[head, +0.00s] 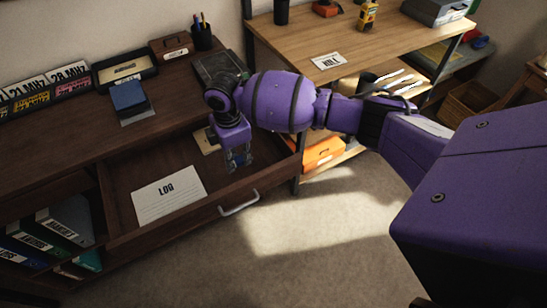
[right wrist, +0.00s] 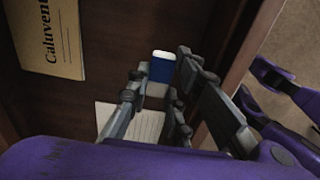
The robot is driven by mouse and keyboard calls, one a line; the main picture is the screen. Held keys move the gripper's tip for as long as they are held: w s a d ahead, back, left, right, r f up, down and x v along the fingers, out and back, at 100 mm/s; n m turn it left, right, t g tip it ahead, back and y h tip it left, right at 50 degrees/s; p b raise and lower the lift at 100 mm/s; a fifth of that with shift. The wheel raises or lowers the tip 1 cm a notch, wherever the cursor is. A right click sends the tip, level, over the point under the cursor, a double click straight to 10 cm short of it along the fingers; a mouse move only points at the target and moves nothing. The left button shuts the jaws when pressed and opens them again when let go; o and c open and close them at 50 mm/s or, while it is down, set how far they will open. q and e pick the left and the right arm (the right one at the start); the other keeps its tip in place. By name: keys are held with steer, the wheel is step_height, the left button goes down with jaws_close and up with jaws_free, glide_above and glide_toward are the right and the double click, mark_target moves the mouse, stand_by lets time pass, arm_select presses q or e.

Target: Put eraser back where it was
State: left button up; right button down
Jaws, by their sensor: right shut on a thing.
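The eraser (right wrist: 161,70), white at one end with a blue sleeve, is between the fingertips of my right gripper (right wrist: 160,82) in the right wrist view. The gripper is shut on it. In the head view, my right gripper (head: 236,162) points down over the right part of the open desk drawer (head: 140,177). The fingers mostly hide the eraser there. I cannot tell whether the eraser touches the drawer floor. My left gripper is in neither view.
A white LOG sheet (head: 168,194) lies in the drawer, left of the gripper. A tan booklet (right wrist: 52,38) lies in it too. The drawer front has a pale handle (head: 239,203). A wooden workbench (head: 350,50) stands right.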

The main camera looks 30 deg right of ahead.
mark_target(245, 170)
steer(key=shift+w+d+f, duration=0.25)
steer(key=shift+d+f, duration=0.8)
steer(key=shift+f, duration=1.7)
steer(key=shift+f, duration=0.15)
steer(key=c, duration=1.6)
jaws_free()
step_height(245, 170, up, 12)
steer(key=shift+r+p, duration=0.15)
steer(key=shift+p, duration=0.15)
